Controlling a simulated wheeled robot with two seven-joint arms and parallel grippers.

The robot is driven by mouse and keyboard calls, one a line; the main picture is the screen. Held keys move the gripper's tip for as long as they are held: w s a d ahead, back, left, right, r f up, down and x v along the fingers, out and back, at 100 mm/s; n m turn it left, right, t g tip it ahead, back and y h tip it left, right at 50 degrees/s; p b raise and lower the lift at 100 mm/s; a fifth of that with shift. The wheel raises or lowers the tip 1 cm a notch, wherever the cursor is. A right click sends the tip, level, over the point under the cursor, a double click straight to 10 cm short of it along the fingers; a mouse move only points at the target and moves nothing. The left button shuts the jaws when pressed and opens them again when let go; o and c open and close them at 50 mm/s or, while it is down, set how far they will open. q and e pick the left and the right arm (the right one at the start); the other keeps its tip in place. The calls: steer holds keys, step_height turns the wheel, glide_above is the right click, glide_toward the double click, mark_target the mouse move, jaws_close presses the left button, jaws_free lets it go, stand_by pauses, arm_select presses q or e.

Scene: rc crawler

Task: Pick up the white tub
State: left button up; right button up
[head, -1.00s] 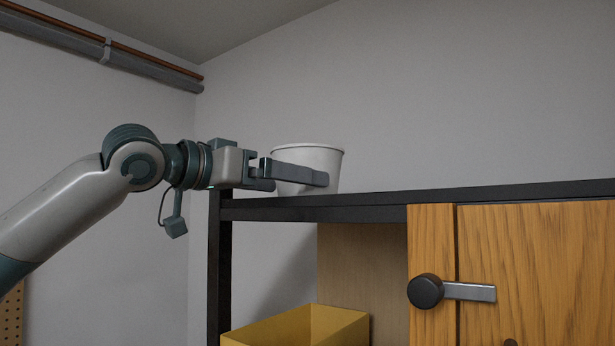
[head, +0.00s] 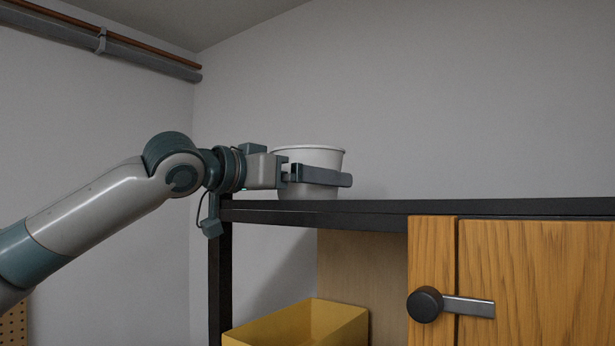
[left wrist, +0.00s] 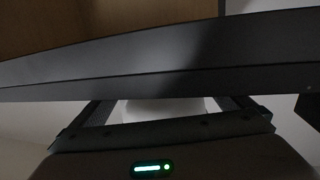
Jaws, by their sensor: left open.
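The white tub (head: 312,158) stands upright on the dark top (head: 400,207) of the shelf unit, near its left end. My left gripper (head: 345,179) reaches in level from the left. The far finger is hidden in the head view. In the left wrist view the fingers of my open gripper (left wrist: 165,104) lie on both sides of a pale patch of the tub (left wrist: 162,110), mostly hidden by the shelf edge. I cannot tell whether either finger touches it. My right gripper is not in view.
The shelf's dark edge (left wrist: 160,65) fills much of the left wrist view, close to the gripper. Below the top are a yellow bin (head: 300,325) and a wooden door with a dark latch (head: 425,305). The top is clear to the tub's right.

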mark_target(310, 157)
arm_select(q)
steer(key=c, duration=0.8)
steer(key=shift+c, duration=0.2)
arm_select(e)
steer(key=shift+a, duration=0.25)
arm_select(q)
steer(key=shift+r, duration=0.15)
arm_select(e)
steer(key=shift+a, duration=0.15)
arm_select(q)
steer(key=shift+r, duration=0.45)
steer(key=r, duration=0.1)
steer(key=r+b, duration=0.1)
steer(key=r, duration=0.1)
steer(key=shift+s+d+b, duration=0.2)
steer(key=shift+d+b, duration=0.05)
steer(key=shift+b, duration=0.1)
steer(key=s+d+r+b, duration=0.3)
steer(key=s+d+r, duration=0.3)
steer(key=d, duration=0.3)
steer(key=shift+s+r, duration=0.35)
steer(key=shift+r, duration=0.15)
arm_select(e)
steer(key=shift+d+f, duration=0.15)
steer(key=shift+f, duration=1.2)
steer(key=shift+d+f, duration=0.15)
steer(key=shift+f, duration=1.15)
